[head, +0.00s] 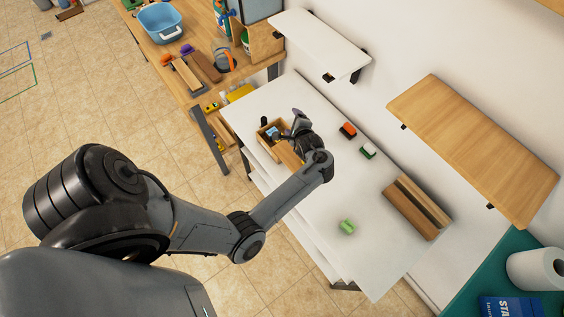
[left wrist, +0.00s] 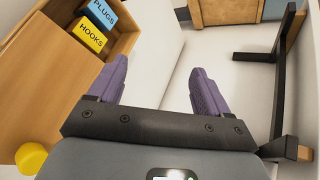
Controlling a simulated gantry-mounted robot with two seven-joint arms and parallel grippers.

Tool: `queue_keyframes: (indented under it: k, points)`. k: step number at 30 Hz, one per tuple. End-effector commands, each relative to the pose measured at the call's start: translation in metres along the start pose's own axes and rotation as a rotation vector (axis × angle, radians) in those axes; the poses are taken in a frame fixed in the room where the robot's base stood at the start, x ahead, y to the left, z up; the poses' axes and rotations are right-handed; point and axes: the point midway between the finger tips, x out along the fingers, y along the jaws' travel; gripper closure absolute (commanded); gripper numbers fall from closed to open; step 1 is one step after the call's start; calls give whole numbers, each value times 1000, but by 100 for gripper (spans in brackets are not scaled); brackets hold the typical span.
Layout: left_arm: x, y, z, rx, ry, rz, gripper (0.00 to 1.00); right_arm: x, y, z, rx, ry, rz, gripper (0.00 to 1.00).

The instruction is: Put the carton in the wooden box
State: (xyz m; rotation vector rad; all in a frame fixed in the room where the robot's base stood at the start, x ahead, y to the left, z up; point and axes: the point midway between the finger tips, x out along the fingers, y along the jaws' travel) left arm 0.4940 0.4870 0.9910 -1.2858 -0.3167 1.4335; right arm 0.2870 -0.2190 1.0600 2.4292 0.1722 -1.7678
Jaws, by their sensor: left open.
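The wooden box (head: 290,154) stands on the white table, beside my left gripper; its wooden panel (left wrist: 50,75) fills the left of the left wrist view. Two small cartons show inside it there: a blue one marked PLUGS (left wrist: 102,13) and a yellow one marked HOOKS (left wrist: 91,38). I cannot tell which carton the task names. My left gripper (head: 297,122) is over the table by the box. In the left wrist view its purple fingers (left wrist: 158,72) are spread apart with nothing between them. My right gripper is not in view.
On the white table (head: 310,215) are a red-orange block (head: 348,130), a green-and-white block (head: 368,150), a green block (head: 347,227) and a long brown wooden piece (head: 405,207). Wall shelves (head: 475,145) overhang the right side. A cluttered workbench (head: 180,50) stands beyond.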

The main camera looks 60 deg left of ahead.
Motion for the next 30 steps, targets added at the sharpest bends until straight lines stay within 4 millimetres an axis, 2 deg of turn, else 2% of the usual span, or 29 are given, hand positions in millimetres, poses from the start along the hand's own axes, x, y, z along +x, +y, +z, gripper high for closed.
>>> queue_keyframes:
  k: [2, 5, 6, 8, 11, 13, 18, 21, 24, 30]
  points:
    - [-10, -26, 8, -213, 137, -46, 22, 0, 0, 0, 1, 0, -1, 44]
    - [-42, -53, 8, -439, 340, -48, 22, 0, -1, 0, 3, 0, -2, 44]
    - [-61, -57, 7, -511, 428, -22, 22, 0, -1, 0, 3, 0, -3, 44]
    - [-90, -53, 2, -589, 546, 52, 22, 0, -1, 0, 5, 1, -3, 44]
    - [-141, -21, -6, -656, 676, 244, 22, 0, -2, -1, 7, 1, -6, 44]
    - [-175, 11, -4, -673, 709, 397, 22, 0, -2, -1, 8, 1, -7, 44]
    - [-245, 84, 22, -664, 645, 704, 22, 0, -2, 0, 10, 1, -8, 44]
    - [-273, 114, 42, -653, 572, 811, 22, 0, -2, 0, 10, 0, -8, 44]
    - [-291, 133, 60, -646, 507, 872, 22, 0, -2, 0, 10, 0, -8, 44]
    - [-305, 147, 74, -643, 449, 913, 22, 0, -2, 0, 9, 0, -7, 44]
